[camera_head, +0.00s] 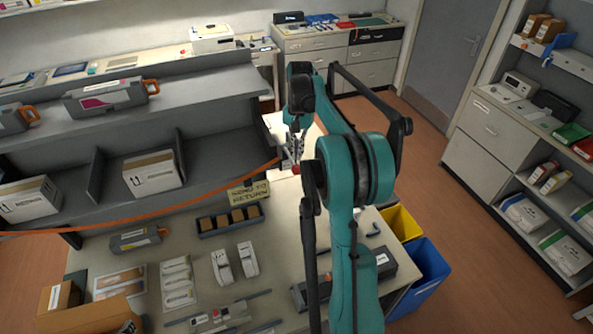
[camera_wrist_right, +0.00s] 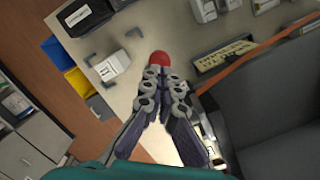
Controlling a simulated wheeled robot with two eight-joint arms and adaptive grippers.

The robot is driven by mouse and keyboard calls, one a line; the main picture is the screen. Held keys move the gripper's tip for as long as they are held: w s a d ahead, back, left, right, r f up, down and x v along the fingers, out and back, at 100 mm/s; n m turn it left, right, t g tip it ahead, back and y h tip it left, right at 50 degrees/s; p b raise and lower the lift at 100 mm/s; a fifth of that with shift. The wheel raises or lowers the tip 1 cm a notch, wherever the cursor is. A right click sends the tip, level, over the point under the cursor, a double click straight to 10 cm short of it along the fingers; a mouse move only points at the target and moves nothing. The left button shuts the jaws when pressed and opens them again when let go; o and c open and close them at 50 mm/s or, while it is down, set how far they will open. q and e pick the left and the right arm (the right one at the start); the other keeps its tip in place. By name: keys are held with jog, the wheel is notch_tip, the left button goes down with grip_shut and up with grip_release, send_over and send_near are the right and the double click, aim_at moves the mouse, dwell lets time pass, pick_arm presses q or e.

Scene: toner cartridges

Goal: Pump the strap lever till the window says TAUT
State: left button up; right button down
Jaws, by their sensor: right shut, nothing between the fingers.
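An orange strap (camera_head: 160,213) runs across the front of the grey shelf unit to its right end, and it also shows in the wrist view (camera_wrist_right: 262,54). A red knob (camera_head: 296,169) sits at that end, most likely the lever's tip. My right gripper (camera_head: 296,150) is shut and empty, pointing down at the knob. In the wrist view the red knob (camera_wrist_right: 160,59) lies just beyond the fingertips; I cannot tell whether they touch. The rest of the lever is hidden behind my fingers. I cannot read any window. My left gripper is out of view.
The table holds a tray of brown blocks (camera_head: 229,220), white devices and a dark cartridge. Yellow (camera_head: 402,222) and blue (camera_head: 425,270) bins stand to the right. Toner boxes sit on the shelves.

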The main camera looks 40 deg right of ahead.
jog(key=shift+a+f+b, duration=0.1)
jog(key=shift+f+b, duration=0.35)
jog(key=shift+f, duration=0.65)
